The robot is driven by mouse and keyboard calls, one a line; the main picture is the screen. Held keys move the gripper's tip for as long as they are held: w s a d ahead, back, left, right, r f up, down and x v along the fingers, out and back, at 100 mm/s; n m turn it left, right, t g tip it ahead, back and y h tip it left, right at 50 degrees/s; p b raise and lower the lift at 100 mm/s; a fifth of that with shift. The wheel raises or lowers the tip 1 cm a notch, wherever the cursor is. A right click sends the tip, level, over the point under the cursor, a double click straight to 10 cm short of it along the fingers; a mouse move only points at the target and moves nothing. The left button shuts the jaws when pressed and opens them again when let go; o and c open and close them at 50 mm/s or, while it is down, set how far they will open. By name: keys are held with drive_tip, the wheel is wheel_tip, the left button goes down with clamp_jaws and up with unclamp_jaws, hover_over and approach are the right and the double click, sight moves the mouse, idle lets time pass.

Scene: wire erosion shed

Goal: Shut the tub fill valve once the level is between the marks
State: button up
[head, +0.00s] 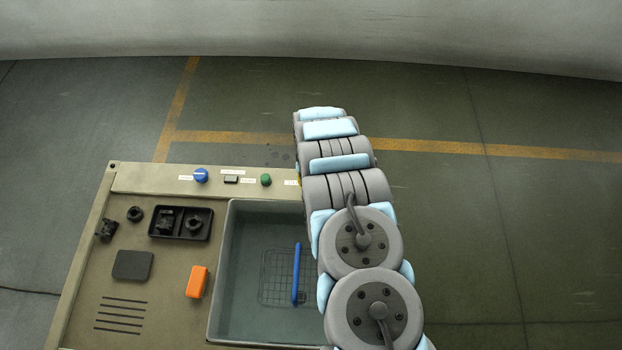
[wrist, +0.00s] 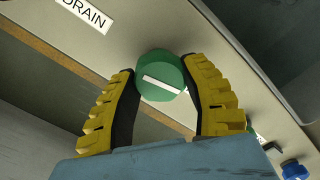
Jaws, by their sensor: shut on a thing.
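My gripper (wrist: 160,85) is shut on a round green knob (wrist: 161,74) with a white bar across its face, on the pale panel. A label reading "DRAIN" (wrist: 84,13) sits to the knob's upper left; no label naming the fill valve is readable. In the head view my arm hides this knob and nearly all of my gripper. The grey tub (head: 223,265) holds what looks like clear bluish water, with a wire basket (head: 275,280) and a blue bar (head: 296,275) in it. I cannot make out level marks; my arm covers the tub's right side.
The panel also carries a blue knob (head: 200,175), a small switch (head: 231,180) and another green knob (head: 266,180). On the worktop left of the tub are an orange block (head: 197,282), a black tray (head: 180,236) and a dark pad (head: 132,265). The floor right of my arm is clear.

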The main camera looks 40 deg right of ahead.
drive_tip(key=shift+w+f+m, duration=0.1)
drive_tip(key=shift+m, duration=0.7)
drive_tip(key=o, duration=1.2)
drive_tip(key=shift+o, duration=0.2)
drive_tip(key=shift+r, duration=0.2)
drive_tip(key=shift+r, duration=4.55)
wheel_tip(320, 180, up, 3)
drive_tip(key=shift+f, duration=0.2)
